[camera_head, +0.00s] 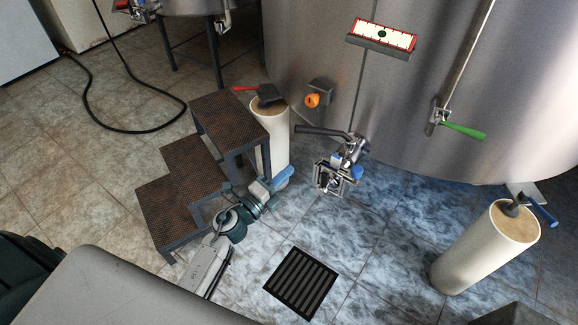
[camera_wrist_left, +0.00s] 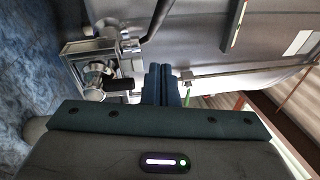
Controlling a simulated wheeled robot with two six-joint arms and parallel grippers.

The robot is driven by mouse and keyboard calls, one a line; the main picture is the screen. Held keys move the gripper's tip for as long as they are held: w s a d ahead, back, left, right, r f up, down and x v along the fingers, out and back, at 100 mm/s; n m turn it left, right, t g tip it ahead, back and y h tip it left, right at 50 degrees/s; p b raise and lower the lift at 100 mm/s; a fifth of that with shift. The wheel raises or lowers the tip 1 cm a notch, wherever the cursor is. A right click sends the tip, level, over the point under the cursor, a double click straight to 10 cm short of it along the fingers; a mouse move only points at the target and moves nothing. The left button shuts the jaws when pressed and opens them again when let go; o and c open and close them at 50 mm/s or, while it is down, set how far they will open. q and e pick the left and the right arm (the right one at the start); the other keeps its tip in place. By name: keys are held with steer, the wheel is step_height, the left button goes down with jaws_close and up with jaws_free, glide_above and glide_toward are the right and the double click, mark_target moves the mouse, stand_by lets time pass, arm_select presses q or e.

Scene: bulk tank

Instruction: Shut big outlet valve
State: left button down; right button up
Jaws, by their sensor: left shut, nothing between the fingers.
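The big outlet valve (camera_head: 343,168) is a metal fitting low on the front of the large steel tank (camera_head: 440,100). A grey lever (camera_head: 318,131) reaches left from its top, and a blue part shows at its right side. In the left wrist view the valve (camera_wrist_left: 98,65) is at upper left, with a dark lever (camera_wrist_left: 157,18) running up from it. My left gripper (camera_head: 284,176) is left of the valve and below the lever, apart from both. Its dark blue fingers (camera_wrist_left: 162,72) are shut and empty. My right gripper is not in view.
Brown-topped steps (camera_head: 195,165) stand close left of my left arm. A pale cylinder (camera_head: 270,135) with a red-handled tool is behind the gripper; another (camera_head: 487,245) with a blue-handled tool stands right. A green-handled valve (camera_head: 462,130) is on the tank. A floor drain (camera_head: 301,282) lies in front.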

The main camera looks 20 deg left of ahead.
arm_select(q)
steer(key=p, duration=0.1)
glide_toward(314, 134)
steer(key=w+d, duration=0.2)
steer(key=d, duration=0.2)
steer(key=shift+w+a+r, duration=0.15)
steer(key=shift+w+a, duration=0.1)
steer(key=shift+w, duration=0.35)
steer(key=shift+w+a+r, duration=0.15)
steer(key=shift+w+a, duration=0.1)
steer(key=shift+w, duration=0.35)
steer(key=shift+w+a, duration=0.25)
steer(key=shift+w, duration=0.25)
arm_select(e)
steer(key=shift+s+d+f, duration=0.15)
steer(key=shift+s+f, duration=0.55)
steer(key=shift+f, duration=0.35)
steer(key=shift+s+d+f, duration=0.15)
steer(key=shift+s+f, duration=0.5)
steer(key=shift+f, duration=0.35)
arm_select(q)
steer(key=shift+a+r, duration=0.1)
